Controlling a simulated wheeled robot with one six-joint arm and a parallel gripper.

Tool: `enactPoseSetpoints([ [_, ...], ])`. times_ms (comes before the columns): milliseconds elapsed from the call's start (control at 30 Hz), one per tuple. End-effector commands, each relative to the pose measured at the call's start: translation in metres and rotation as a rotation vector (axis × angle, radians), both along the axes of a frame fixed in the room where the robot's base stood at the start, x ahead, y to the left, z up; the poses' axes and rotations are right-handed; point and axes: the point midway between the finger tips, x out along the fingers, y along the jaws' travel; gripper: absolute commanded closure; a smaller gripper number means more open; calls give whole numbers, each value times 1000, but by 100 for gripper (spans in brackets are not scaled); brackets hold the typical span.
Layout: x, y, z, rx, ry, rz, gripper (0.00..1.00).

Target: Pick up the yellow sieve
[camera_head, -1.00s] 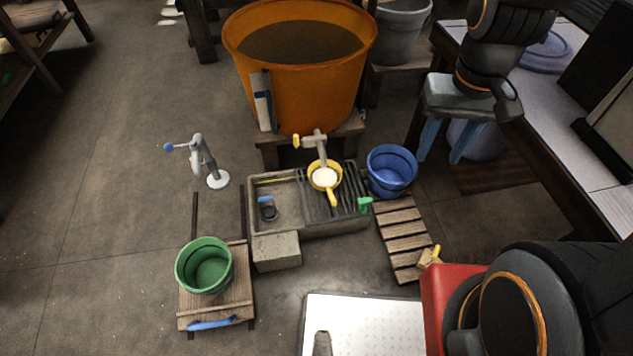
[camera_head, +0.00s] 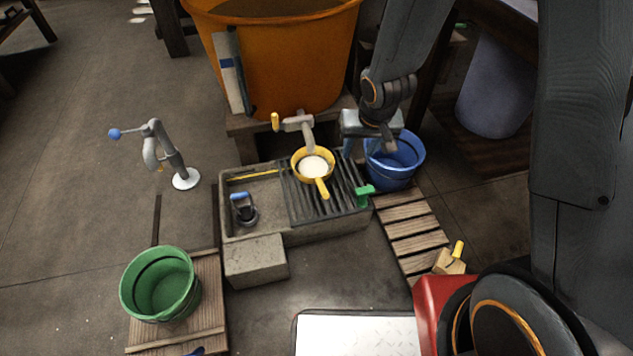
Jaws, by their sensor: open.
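The yellow sieve (camera_head: 322,187) has a round rim and a pale middle. It rests on the dark slatted part of the stone sink (camera_head: 262,212), below the spout of a grey tap, with its short handle pointing toward the front. My gripper (camera_head: 368,152) is open and empty, pointing down to the right of the sieve. In the picture it overlaps the blue bucket (camera_head: 398,172). It looks apart from the sieve, though its height is hard to judge. Its fingertips are partly hard to make out against the bucket.
The grey tap (camera_head: 298,124) with a yellow lever stands just behind the sieve, below a big orange tub (camera_head: 290,70). A green clip (camera_head: 364,195) sits on the sink's right edge. A black tool with a blue handle (camera_head: 243,208) stands in the basin. A green bucket (camera_head: 160,285) is front left.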

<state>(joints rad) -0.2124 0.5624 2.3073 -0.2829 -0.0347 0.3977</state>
Motion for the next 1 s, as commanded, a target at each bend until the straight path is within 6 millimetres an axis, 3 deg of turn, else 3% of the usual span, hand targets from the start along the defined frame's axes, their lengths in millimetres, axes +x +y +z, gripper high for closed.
enactPoseSetpoints([
  [33,10,8,-33,12,-6,5,60],
  [100,20,20,-62,30,-20,16,60],
  [300,43,52,-138,89,-50,42,60],
  [400,49,64,-166,113,-58,52,60],
  [533,54,75,-187,135,-66,61,60],
  [1000,66,86,-220,147,-71,64,60],
])
